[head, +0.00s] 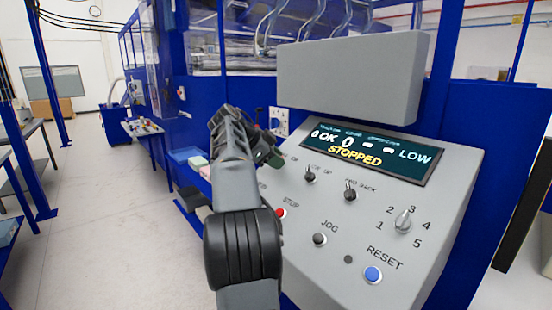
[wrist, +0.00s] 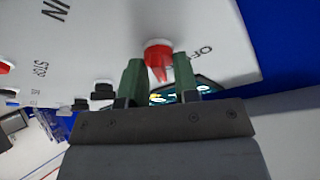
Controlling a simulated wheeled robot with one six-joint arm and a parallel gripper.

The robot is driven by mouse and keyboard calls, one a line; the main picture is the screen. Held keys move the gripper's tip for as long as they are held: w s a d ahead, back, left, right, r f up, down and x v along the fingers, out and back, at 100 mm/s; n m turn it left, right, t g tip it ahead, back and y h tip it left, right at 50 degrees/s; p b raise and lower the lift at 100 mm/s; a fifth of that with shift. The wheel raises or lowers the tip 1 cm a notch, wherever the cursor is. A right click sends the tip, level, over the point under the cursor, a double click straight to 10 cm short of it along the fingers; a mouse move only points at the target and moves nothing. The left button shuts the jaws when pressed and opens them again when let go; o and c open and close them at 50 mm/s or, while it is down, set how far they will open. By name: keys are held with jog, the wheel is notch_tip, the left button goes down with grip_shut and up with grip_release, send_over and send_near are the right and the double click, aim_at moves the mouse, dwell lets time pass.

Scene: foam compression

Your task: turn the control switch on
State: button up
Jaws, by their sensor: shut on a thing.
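The control switch (wrist: 158,54), a red handle on a white round base, sits on the grey panel (head: 330,265) beside a partly hidden label that reads as OFF. My gripper (wrist: 158,78) has its two green fingers on either side of the red handle and is shut on it. In the head view my gripper (head: 268,157) is at the panel's upper left, and my arm hides the switch. The display (head: 372,152) reads STOPPED in yellow. Which way the handle is turned is hard to tell.
Near my arm are the red STOP button (head: 281,213), the black JOG button (head: 320,239) and the blue RESET button (head: 373,274). Two black knobs and a numbered selector (head: 403,221) are further right. A grey box (head: 350,78) overhangs the display. Open floor lies left.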

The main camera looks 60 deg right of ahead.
jog(key=shift+m, duration=0.6)
jog(key=o, duration=0.6)
jog(key=p+v, duration=0.4)
jog(key=v, duration=0.9)
jog(key=shift+w+r, duration=0.3)
jog(key=shift+r, duration=0.1)
